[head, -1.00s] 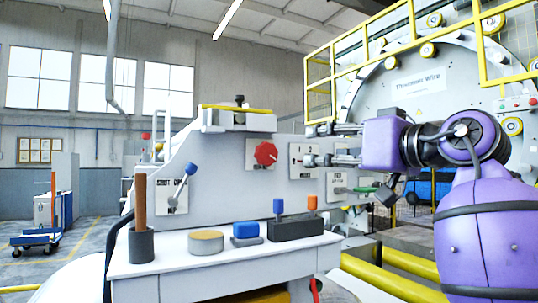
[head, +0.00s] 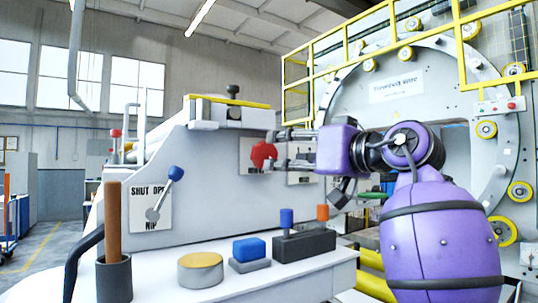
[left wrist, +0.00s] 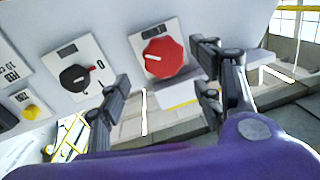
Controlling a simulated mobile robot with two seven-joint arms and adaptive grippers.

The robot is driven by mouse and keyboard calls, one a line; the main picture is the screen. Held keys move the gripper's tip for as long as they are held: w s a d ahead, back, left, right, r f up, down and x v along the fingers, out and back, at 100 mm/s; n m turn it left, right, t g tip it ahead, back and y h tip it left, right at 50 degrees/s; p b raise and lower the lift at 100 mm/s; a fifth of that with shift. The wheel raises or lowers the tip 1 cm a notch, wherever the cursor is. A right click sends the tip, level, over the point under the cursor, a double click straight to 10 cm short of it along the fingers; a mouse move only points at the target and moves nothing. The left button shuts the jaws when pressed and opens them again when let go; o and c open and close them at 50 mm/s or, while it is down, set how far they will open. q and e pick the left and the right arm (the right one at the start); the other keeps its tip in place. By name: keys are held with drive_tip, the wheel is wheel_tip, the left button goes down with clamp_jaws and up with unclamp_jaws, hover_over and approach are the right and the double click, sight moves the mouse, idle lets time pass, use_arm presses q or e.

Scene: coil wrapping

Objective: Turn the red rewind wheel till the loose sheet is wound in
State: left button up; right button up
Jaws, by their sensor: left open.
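The red wheel (head: 263,155) is a knob on a white plate on the grey machine's front panel. It also shows in the left wrist view (left wrist: 164,57), with a white mark on its face. My left gripper (head: 275,150) is open, its two fingers pointing at the wheel's right side in the head view. In the left wrist view the open fingers (left wrist: 163,66) lie either side of the wheel in the picture; I see no clear contact. My right gripper is not in view. I cannot make out a loose sheet.
A black knob (left wrist: 75,78) is beside the wheel. A blue-tipped lever (head: 166,190) is on the panel's left. A shelf holds a brown rod (head: 113,220), a round yellow-topped block (head: 200,270) and a blue block (head: 249,248). A large ring (head: 330,100) stands behind yellow railings.

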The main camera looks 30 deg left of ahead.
sight(270, 156)
use_arm(q)
drive_tip(key=x, duration=0.5)
drive_tip(key=shift+a+r+p, duration=0.15)
drive_tip(key=shift+p, duration=0.25)
drive_tip(key=shift+w+a, duration=0.15)
drive_tip(key=shift+a, duration=0.15)
